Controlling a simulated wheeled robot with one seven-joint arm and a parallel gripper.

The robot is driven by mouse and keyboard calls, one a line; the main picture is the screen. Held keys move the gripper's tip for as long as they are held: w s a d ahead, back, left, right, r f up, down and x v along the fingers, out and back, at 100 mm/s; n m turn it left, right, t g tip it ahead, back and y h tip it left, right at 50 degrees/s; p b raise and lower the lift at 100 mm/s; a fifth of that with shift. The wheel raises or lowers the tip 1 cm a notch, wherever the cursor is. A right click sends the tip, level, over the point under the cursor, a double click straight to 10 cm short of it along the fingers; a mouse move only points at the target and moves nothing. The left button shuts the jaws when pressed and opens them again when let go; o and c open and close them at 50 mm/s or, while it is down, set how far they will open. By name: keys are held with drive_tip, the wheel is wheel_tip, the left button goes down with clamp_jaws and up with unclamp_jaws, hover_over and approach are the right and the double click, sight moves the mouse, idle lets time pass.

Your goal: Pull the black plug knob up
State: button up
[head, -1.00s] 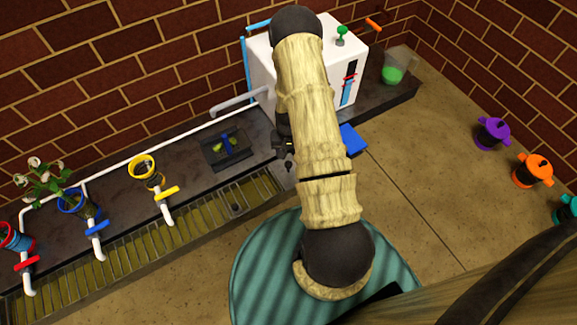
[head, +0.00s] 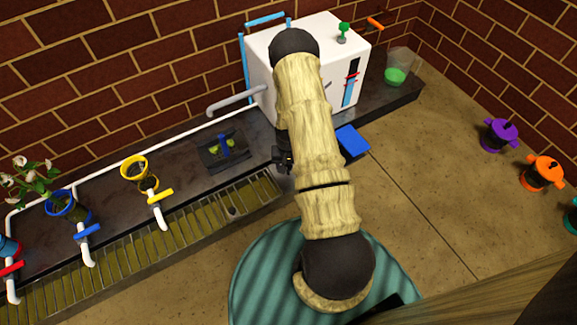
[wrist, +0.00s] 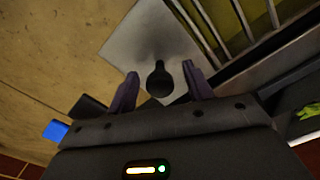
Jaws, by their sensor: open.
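The black plug knob (wrist: 159,80) shows in the wrist view as a round dark head with a short stem over a pale grey plate (wrist: 150,42). My gripper (wrist: 160,70) is open, with one purple-grey finger on each side of the knob. There is a visible gap between the knob and both fingers, and nothing is held. How far the fingertips are above or below the knob head I cannot tell. In the head view my gripper (head: 283,158) is over the right end of the grated trough, and I cannot make out the knob there.
The grated trough (head: 130,246) runs along the front of the dark counter (head: 110,185). White pipes with red, blue and yellow taps stand over it.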

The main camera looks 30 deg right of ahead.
drive_tip(key=c, duration=0.8)
drive_tip(key=shift+r, duration=0.1)
drive_tip(key=shift+r+p, duration=1.5)
drive_tip(key=shift+r, duration=0.05)
drive_tip(key=o, duration=0.8)
wheel_tip(320, 180, up, 9)
drive_tip(key=p, duration=0.8)
